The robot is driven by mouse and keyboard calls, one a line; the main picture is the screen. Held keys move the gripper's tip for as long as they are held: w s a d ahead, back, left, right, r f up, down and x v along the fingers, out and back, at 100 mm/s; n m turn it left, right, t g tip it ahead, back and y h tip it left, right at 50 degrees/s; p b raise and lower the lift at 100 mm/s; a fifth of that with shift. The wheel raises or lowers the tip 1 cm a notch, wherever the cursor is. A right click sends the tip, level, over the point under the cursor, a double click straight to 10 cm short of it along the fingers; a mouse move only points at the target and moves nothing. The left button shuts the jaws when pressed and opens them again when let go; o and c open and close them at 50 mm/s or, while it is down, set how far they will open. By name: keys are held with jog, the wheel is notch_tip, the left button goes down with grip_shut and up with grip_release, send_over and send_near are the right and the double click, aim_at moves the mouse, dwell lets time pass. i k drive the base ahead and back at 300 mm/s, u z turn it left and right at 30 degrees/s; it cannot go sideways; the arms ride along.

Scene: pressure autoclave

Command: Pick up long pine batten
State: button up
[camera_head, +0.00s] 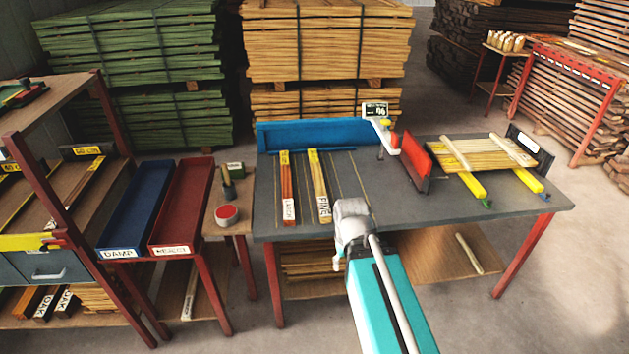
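A pale batten (318,180) with a label that seems to read PINE lies on the grey worktable (375,170), its near end toward me. A redder batten (286,185), whose label looks like LARCH, lies parallel to it on the left, with a gap between them. My arm comes up from the bottom of the picture, and its light grey end, with my gripper (351,216), shows at the table's front edge, just right of the pine batten's near end. I cannot make out the fingers, any grip, or any contact with the batten.
A blue fence (318,134) runs along the table's back. A small display (376,109) and a red upright block (415,160) stand right of the battens. Blue (136,205) and red (184,205) trays stand left.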

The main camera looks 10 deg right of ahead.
aim_at(324, 207)
jog(key=i, duration=0.95)
jog(key=z, duration=0.05)
